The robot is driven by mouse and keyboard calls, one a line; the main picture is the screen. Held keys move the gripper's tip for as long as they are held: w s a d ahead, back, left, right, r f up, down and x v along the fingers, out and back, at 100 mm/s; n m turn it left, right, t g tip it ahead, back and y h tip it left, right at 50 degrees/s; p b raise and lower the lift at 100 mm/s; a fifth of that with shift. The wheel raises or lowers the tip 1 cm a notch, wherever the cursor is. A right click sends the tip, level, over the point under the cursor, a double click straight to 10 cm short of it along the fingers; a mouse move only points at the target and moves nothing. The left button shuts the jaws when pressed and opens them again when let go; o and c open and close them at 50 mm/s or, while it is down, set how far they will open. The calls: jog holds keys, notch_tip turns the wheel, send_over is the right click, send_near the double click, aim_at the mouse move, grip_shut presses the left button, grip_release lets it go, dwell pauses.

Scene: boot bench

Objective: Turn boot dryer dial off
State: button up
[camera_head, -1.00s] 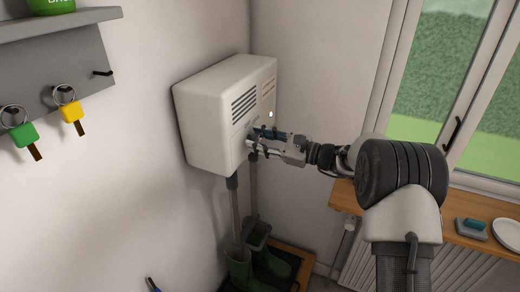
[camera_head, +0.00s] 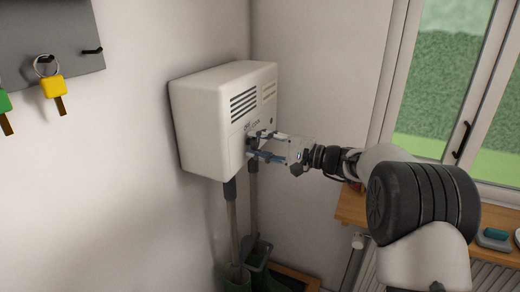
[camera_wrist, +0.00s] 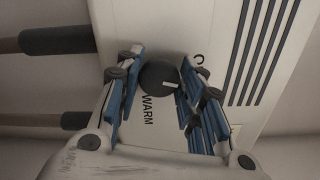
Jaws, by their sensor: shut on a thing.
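The boot dryer (camera_head: 200,125) is a white box on the wall in the head view, with dark vent slots. Its dial (camera_wrist: 158,76) is a round dark knob with a short white pointer mark, seen in the wrist view. The pointer lies toward the right of that picture, between the printed word WARM and a partly visible curved mark. My gripper (camera_head: 253,145) reaches the dryer front from the right. Its blue-padded fingers stand on both sides of the dial, shut on it. In the head view the fingers hide the dial.
Two dryer tubes (camera_head: 232,220) run down from the box toward green boots below. A wooden sill (camera_head: 352,205) and a window (camera_head: 450,90) are at right. A key rack (camera_head: 50,35) with keys hangs at left.

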jog(key=shift+n, duration=1.3)
jog(key=o, duration=1)
jog(key=shift+o, duration=0.2)
jog(key=v, duration=1.2)
